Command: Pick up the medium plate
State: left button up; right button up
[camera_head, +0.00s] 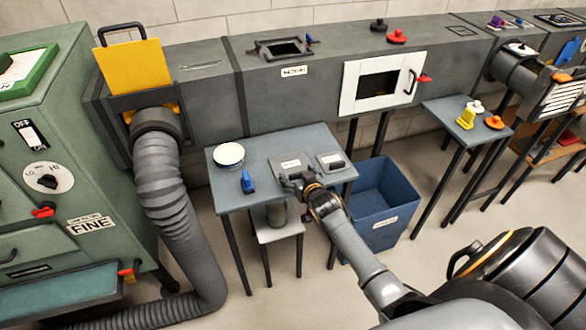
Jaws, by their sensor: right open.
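Two flat grey plates lie on the blue-grey table: a larger one (287,162) with a small pale label, and a smaller one (333,158) with a dark handle to its right. I cannot read the labels, so I cannot tell which is the medium plate. My right gripper (297,182) is open over the table's front edge, just in front of the larger plate. Its fingers are small and dark, and I cannot tell whether they touch the plate. My left gripper is not in view.
On the same table (235,196) are a white round dish (229,153) and a blue clip-like object (247,182). A blue bin (378,205) stands right of it. A grey duct (330,85) runs behind. A low stool (277,232) with a jar stands below.

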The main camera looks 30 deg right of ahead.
jog(key=c, duration=1.6)
notch_tip(320, 180, up, 3)
jog(key=shift+f, duration=0.15)
jog(key=s+a+r+p, duration=0.3)
jog(key=s+r+p, duration=0.3)
jog(key=s+r, duration=0.7)
jog(key=shift+s+a+r, duration=0.25)
jog(key=shift+s+r, duration=0.05)
jog(key=shift+r, duration=0.45)
